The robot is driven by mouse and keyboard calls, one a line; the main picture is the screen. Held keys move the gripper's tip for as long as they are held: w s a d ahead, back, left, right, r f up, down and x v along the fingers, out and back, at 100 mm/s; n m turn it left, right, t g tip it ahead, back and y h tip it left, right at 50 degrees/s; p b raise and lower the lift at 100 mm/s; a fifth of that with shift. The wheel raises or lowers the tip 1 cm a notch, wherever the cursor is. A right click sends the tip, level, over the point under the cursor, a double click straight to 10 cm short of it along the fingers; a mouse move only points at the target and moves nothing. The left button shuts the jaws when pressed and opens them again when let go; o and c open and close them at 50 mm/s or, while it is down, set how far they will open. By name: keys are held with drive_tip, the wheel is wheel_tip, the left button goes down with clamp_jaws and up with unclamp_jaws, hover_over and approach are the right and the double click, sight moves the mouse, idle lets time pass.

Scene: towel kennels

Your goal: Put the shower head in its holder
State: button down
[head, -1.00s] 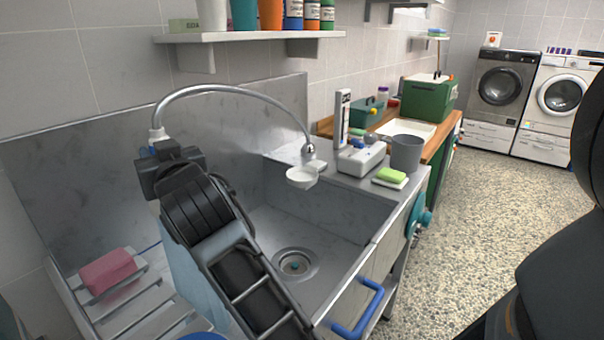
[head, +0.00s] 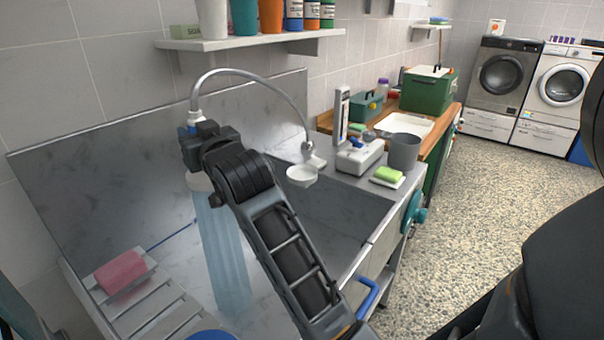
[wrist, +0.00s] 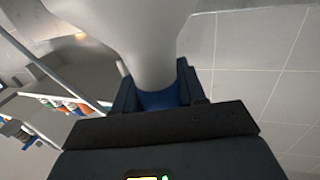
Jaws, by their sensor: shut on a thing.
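My gripper (head: 205,140) is shut on the shower head (head: 199,182), high over the left part of the steel sink. In the wrist view the jaws (wrist: 160,95) close around its blue grip, and its wide white body (wrist: 140,40) extends beyond them. The head hangs with its pale end down, partly hidden by my arm. A translucent light-blue column (head: 222,255), looking like water, runs down below it. The silver hose (head: 250,75) arches from the grip to the fitting at the sink's back right. A white round cup-like piece (head: 302,175) sits there; I cannot tell whether it is the holder.
A pink sponge (head: 120,271) lies on the slatted rack at left. A bottle shelf (head: 250,38) hangs above.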

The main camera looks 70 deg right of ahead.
drive_tip(key=s+d+p, duration=0.1)
drive_tip(key=d+p, duration=0.1)
drive_tip(key=d, duration=0.5)
drive_tip(key=shift+s+d, duration=0.15)
drive_tip(key=shift+d, duration=0.05)
drive_tip(key=shift+d, duration=0.1)
drive_tip(key=s+d+b, duration=0.2)
drive_tip(key=d+b, duration=0.1)
drive_tip(key=d, duration=1.1)
drive_tip(key=shift+s+d+b, duration=0.35)
drive_tip(key=s+d+b, duration=0.2)
drive_tip(key=d+b, duration=0.5)
drive_tip(key=d, duration=0.8)
drive_tip(key=shift+s+b, duration=0.35)
